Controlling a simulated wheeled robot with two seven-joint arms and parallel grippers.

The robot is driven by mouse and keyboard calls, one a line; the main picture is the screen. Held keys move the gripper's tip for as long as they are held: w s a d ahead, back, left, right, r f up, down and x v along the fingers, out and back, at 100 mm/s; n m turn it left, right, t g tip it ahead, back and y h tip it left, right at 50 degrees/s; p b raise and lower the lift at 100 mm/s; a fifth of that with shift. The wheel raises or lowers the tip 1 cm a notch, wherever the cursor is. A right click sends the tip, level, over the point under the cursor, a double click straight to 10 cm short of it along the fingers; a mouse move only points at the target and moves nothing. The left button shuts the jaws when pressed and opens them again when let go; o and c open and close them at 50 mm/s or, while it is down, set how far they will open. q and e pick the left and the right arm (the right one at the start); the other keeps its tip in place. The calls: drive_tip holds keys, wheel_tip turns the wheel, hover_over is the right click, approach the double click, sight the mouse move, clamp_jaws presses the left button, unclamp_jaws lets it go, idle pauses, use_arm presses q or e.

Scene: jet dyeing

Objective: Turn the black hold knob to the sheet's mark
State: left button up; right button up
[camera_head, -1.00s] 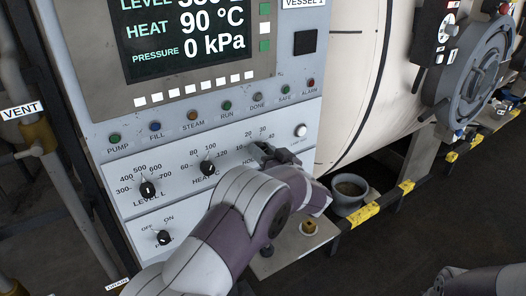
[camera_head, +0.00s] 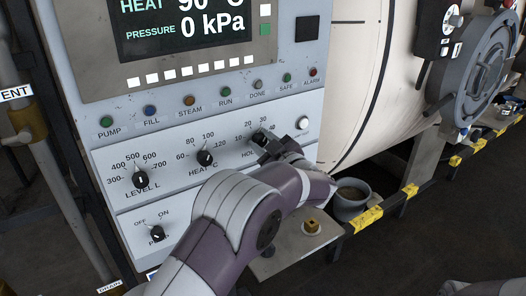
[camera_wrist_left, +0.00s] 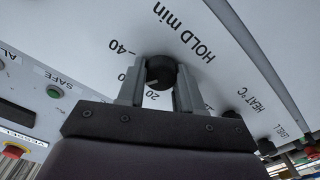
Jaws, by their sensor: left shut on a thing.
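The black hold knob (camera_head: 259,136) is on the control panel (camera_head: 115,165), with a scale marked 10 to 40 around it. My left gripper (camera_head: 268,143) reaches it from the lower right and partly hides it. In the left wrist view the knob (camera_wrist_left: 160,71) sits between the two fingers of the left gripper (camera_wrist_left: 160,85), which are shut on its sides. A pale line shows on the knob's face, but I cannot read its exact setting. No sheet with a mark is visible. A grey piece at the bottom right edge may be my right arm; its jaws cannot be made out.
The level knob (camera_head: 141,179), heat knob (camera_head: 205,158) and on-off knob (camera_head: 157,234) are to the left on the panel. A white button (camera_head: 303,123) is close right of the hold knob. A grey cup (camera_head: 351,194) stands below right, near the vessel (camera_head: 365,80).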

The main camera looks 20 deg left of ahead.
use_arm(q)
drive_tip(key=n+b, duration=0.8)
drive_tip(key=shift+f, duration=0.35)
drive_tip(key=shift+r+n+b, duration=0.2)
drive_tip(key=shift+n+b, duration=1.35)
drive_tip(key=shift+n, duration=0.05)
drive_tip(key=o, duration=1)
drive_tip(key=shift+s+a, duration=0.1)
drive_tip(key=shift+o, duration=0.2)
drive_tip(key=v, duration=1.2)
drive_tip(key=shift+s+d, duration=0.25)
